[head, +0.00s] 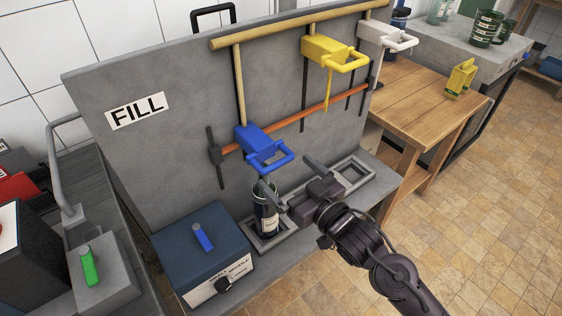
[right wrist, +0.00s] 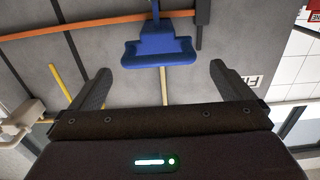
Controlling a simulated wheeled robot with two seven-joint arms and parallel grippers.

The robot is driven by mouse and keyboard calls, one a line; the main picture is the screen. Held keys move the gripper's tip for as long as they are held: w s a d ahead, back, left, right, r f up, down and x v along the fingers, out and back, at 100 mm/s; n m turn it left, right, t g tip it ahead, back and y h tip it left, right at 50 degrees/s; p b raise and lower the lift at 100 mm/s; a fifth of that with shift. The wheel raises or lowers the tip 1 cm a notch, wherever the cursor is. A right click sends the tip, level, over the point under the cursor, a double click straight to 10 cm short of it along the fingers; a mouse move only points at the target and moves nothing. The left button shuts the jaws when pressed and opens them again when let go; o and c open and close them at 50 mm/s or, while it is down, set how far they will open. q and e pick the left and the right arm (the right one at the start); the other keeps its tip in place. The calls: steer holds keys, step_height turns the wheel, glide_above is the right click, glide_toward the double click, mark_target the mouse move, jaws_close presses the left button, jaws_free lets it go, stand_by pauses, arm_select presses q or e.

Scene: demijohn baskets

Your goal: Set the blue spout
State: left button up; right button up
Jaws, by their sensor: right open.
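The blue spout (head: 260,145) hangs on the grey panel below the wooden pipe, with its looped handle towards me. It also shows in the right wrist view (right wrist: 160,48), ahead of the fingers and roughly centred between them. My right gripper (head: 289,176) is open and empty, its fingers spread just below and in front of the spout's loop. It also shows in the right wrist view (right wrist: 160,75), with a gap between fingers and spout. A dark labelled bottle (head: 266,222) stands upright below the spout; a finger overlaps it in the picture. My left gripper is not in view.
A yellow spout (head: 325,50) and a white spout (head: 380,35) hang further right. A dark blue box (head: 175,242) with a blue lever (head: 203,238) stands left of the bottle. An empty square frame (head: 355,170) lies right. A wooden table (head: 420,95) stands beyond.

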mark_target(280, 166)
steer(key=x, duration=0.4)
steer(key=shift+d, duration=0.15)
steer(key=shift+w+a, duration=0.3)
steer(key=shift+w, duration=0.1)
steer(key=shift+c, duration=1.4)
steer(key=c, duration=0.9)
step_height(280, 166, up, 18)
steer(key=p, duration=1.5)
steer(key=shift+d+r, duration=0.1)
